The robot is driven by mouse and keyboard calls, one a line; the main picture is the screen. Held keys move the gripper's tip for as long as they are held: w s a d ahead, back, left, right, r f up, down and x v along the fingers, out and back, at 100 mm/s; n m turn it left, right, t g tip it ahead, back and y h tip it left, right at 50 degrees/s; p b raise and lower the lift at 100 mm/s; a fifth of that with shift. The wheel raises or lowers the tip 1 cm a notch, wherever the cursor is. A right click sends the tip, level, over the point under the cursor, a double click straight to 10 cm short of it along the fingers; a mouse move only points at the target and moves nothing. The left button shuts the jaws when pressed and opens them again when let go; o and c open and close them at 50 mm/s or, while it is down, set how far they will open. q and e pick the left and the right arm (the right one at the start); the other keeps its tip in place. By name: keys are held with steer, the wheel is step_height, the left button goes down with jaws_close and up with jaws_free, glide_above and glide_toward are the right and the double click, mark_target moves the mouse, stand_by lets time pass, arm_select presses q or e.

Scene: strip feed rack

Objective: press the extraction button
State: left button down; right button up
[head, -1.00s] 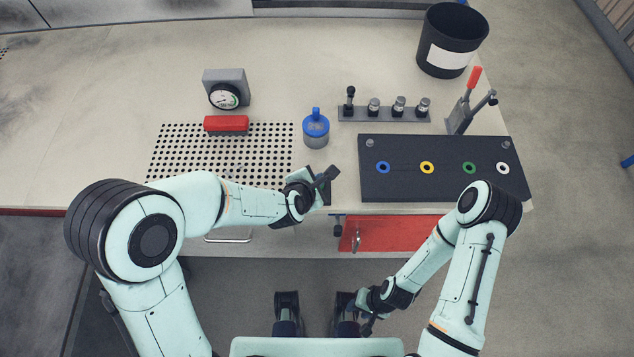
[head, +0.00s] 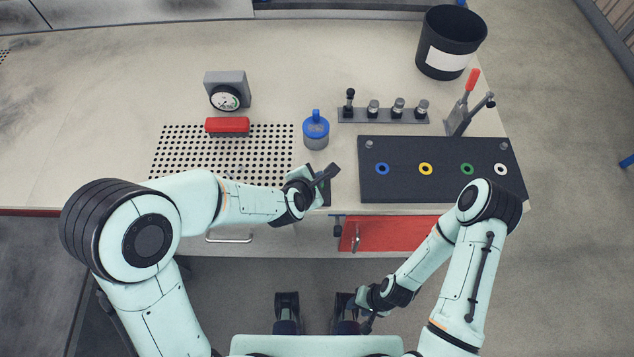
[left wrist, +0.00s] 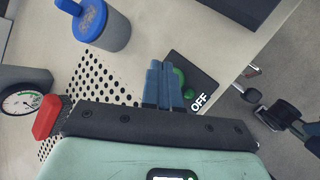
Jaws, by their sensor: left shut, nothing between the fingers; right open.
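In the left wrist view, a dark panel (left wrist: 201,80) marked OFF carries a green button (left wrist: 180,74), partly hidden behind my left gripper's fingers. My left gripper (left wrist: 157,66) is shut and empty, with its fingertips over or just beside the button; I cannot tell whether they touch it. In the head view, my left gripper (head: 332,171) is at the table's front edge and hides most of the panel; only a dark edge (head: 327,194) of it shows. My right gripper (head: 367,324) is open and low, in front of the table.
A perforated plate (head: 205,150) lies left of the left gripper. A blue-lidded jar (head: 315,130) stands behind it. A dark board with coloured rings (head: 440,185) is on the right. A red box (head: 227,125), a gauge (head: 226,91) and a black bin (head: 451,42) stand farther back.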

arm_select(q)
step_height(320, 180, up, 6)
steer(key=p, duration=0.4)
arm_select(e)
steer(key=r, duration=0.1)
steer(key=w+r, duration=0.1)
steer(key=r, duration=0.2)
steer(key=shift+w+r, duration=0.4)
